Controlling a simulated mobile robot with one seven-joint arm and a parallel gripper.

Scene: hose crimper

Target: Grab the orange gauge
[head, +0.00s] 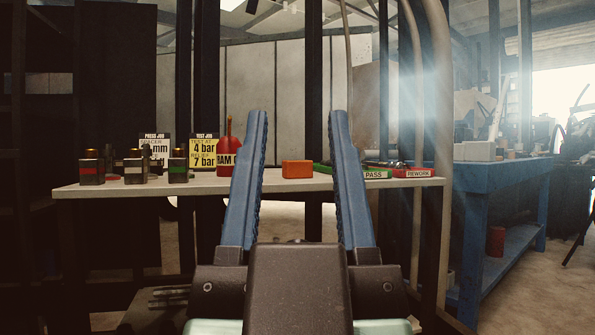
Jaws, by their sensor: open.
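A small orange block (297,169), the only orange gauge-like piece in view, sits on the pale bench top. My gripper (297,120) is open and empty in the foreground, its two blue fingers spread wide. Nothing is between the fingers themselves. The left finger hides part of a red bottle, and the right finger hides part of the bench top.
The bench (215,184) also holds several dark fittings with coloured bands at left, a red bottle (228,152), a yellow test card (204,150) and a white card (156,147). A green PASS tray (376,174) and a red REWORK tray (416,173) stand at right. A blue workbench (505,176) is farther right.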

